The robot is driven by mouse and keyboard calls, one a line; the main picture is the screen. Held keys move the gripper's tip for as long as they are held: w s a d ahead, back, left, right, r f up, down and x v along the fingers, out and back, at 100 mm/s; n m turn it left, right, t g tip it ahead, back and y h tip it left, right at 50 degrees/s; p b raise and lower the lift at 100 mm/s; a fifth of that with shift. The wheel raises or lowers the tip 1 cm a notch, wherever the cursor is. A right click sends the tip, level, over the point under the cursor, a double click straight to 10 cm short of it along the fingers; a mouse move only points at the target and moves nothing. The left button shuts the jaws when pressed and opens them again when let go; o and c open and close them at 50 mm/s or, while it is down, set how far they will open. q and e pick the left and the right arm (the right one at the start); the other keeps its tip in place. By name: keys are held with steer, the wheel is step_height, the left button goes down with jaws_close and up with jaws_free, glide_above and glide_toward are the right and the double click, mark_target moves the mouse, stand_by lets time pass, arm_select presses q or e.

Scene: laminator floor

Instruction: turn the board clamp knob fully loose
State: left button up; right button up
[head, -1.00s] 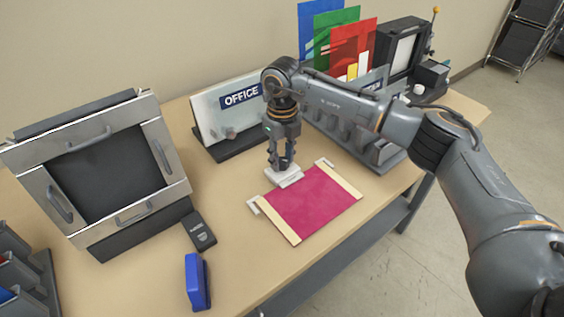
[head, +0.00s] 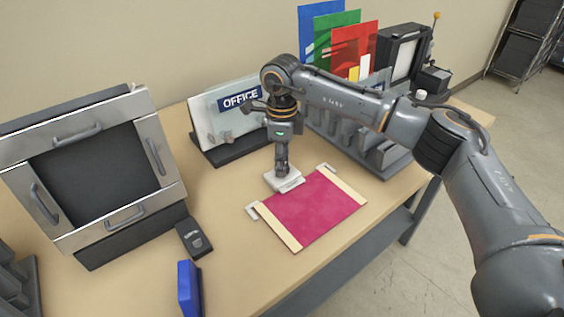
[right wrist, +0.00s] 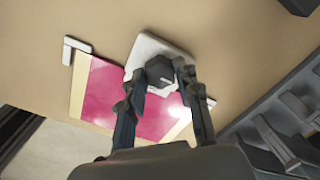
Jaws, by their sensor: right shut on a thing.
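The board clamp is a pale block (head: 284,181) at the back edge of the magenta board (head: 312,208). Its dark knob (right wrist: 160,68) shows on top of the pale block in the right wrist view, between the two fingers. My right gripper (head: 282,170) points straight down over the clamp and is shut on the knob; it also shows in the right wrist view (right wrist: 162,76). In the head view the fingers hide the knob. My left gripper is in neither view.
A metal-framed panel (head: 122,217) stands at left. A black device (head: 194,238) and a blue object (head: 189,288) lie near it. An OFFICE sign (head: 222,109) stands behind the gripper, and a grey rack (head: 375,151) stands at right. The table front is clear.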

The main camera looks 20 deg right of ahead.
stand_by(0.3)
steer(key=o, duration=1.2)
steer(key=shift+c, duration=0.2)
step_height(320, 180, up, 12)
steer(key=shift+r, duration=0.1)
